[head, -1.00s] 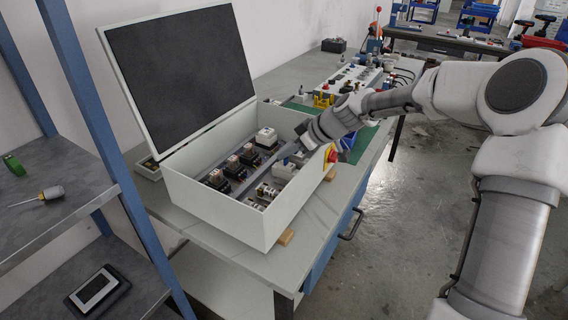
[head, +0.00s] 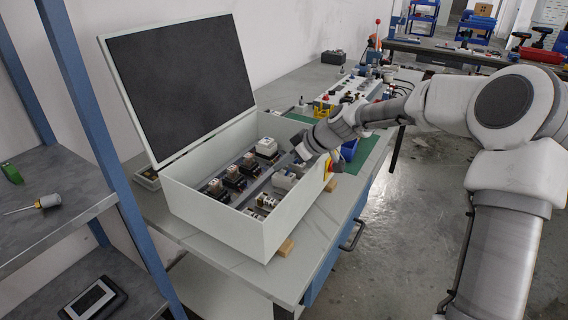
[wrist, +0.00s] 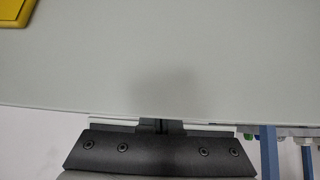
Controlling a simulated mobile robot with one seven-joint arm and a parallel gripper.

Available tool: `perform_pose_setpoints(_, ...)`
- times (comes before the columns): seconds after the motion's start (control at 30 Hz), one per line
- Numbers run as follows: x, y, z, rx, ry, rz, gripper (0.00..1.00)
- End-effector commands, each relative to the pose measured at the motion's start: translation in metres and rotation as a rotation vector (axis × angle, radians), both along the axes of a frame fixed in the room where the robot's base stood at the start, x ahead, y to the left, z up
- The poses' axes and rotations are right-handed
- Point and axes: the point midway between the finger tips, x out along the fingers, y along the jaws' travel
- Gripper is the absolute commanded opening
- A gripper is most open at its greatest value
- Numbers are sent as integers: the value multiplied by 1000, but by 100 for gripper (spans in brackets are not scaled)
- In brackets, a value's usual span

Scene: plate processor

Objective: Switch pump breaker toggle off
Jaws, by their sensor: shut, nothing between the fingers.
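The open light-grey electrical box (head: 285,222) stands on the bench with its lid raised. Inside are small white breakers (head: 267,202) near the front wall, but I cannot tell which one is the pump breaker, and its toggle is too small to make out. My gripper (head: 300,156) is shut and empty, at the box's right end near the rim. In the wrist view my gripper (wrist: 161,125) shows in front of a plain pale panel (wrist: 160,60); no breaker shows there.
Black relays (head: 233,178) and a white unit (head: 266,147) sit in the box. A red and yellow switch (head: 328,168) sticks out of its right side; a yellow plate (wrist: 14,12) shows in the wrist view. A blue shelf post (head: 88,120) stands left. The bench front is clear.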

Motion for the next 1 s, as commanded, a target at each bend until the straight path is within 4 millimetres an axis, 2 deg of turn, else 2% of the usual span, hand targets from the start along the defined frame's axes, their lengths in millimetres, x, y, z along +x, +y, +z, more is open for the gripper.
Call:
perform_pose_setpoints(0.13,-2,-3,4,0,-1,-1,0)
perform_pose_setpoints(0.27,-8,-14,18,-1,-2,-3,0)
perform_pose_setpoints(0.8,-53,-82,102,-2,-2,-4,0)
perform_pose_setpoints(1.0,-63,-97,121,-1,-1,-1,0)
